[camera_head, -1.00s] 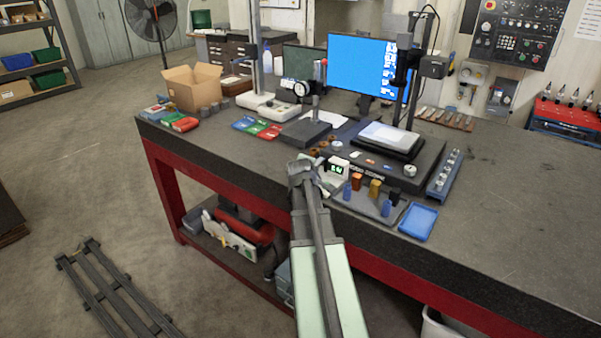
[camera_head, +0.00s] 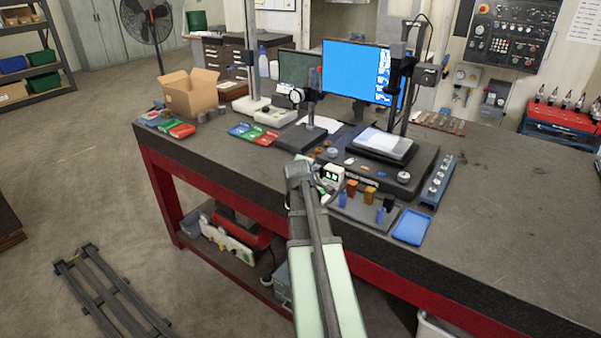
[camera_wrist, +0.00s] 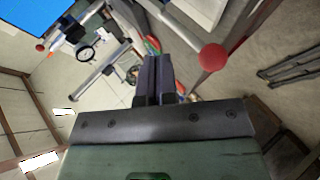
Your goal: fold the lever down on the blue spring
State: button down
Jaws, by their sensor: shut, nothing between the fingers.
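My gripper (camera_wrist: 155,80) is shut and empty in the wrist view, its two dark fingers side by side. A red ball knob (camera_wrist: 212,57) on a pale rod stands close to the right of the fingers in that view; it looks like the lever's end. In the head view a small tester with a green lit display (camera_head: 331,173) sits just right of my arm's end, which covers part of it. Small blue pieces, likely springs, stand on a grey tray, one on the left (camera_head: 343,199) and one on the right (camera_head: 381,214). I cannot make out a blue spring under the lever.
Orange pieces (camera_head: 369,194) stand between the blue ones. A blue tray (camera_head: 412,227) lies to their right. A dial gauge stand (camera_head: 303,137) and a black plate with a column (camera_head: 425,165) stand behind.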

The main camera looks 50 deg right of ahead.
jog(key=a+f+p+v, duration=0.1)
jog(key=p+v, duration=0.1)
jog(key=v, duration=0.8)
jog(key=shift+d, duration=0.1)
jog(key=s+a+f+m+g+y, duration=0.3)
jog(key=a+f+m+g+y, duration=0.3)
jog(key=a, duration=0.4)
jog(key=a+f+n+g+y, duration=0.1)
jog(key=a+f+y, duration=0.1)
jog(key=a, duration=2.5)
jog(key=shift+s+g, duration=0.4)
jog(key=shift+s, duration=0.05)
